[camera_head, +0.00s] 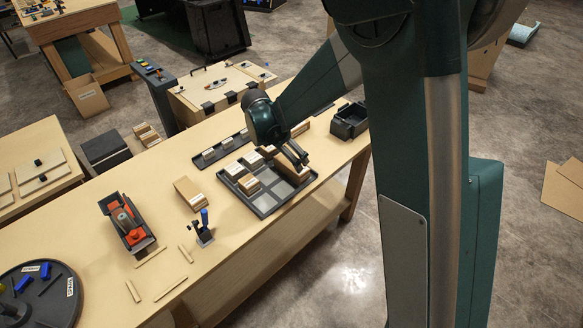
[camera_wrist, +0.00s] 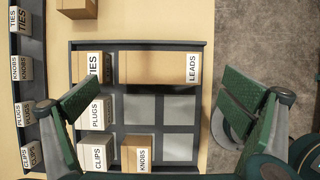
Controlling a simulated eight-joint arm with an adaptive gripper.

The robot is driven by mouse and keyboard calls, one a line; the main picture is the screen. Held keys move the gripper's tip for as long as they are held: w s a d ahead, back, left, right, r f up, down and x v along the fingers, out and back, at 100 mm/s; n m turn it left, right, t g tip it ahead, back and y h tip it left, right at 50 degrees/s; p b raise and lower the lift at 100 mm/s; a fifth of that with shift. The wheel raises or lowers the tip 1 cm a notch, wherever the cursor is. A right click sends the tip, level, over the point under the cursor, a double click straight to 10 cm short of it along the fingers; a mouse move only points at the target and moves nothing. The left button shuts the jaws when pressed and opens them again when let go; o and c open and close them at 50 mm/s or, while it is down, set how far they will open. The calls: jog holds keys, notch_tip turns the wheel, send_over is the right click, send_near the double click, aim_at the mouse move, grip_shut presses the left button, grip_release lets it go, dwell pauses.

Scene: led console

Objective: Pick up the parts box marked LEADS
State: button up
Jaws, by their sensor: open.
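A long cardboard box marked LEADS (camera_wrist: 155,68) lies in the upper part of the dark divided tray (camera_wrist: 206,60), its white label at its right end. Another cardboard box marked LEADS (camera_wrist: 78,6) is outside the tray on the table, cut off by the wrist view's top edge. My gripper (camera_wrist: 160,92) is open and empty above the tray, its fingers wide apart at left and right. The tray box marked LEADS is beyond the fingertips and between them in the picture. In the head view my gripper (camera_head: 294,157) is over the right part of the tray.
Boxes marked TIES (camera_wrist: 94,66), PLUGS (camera_wrist: 95,112), CLIPS (camera_wrist: 97,152) and KNOBS (camera_wrist: 139,153) share the tray. Several labelled boxes stand on a rack (camera_wrist: 38,60) at left. A red-and-black device (camera_head: 127,220) and a small blue-topped stand (camera_head: 205,230) are on the table.

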aim_at(288, 165)
jog(key=shift+f, duration=0.1)
dwell(0.3)
jog(key=shift+x, duration=1.3)
jog(key=shift+f, duration=0.1)
jog(key=shift+b+x, duration=0.3)
jog(key=shift+x, duration=2.15)
jog(key=c, duration=0.8)
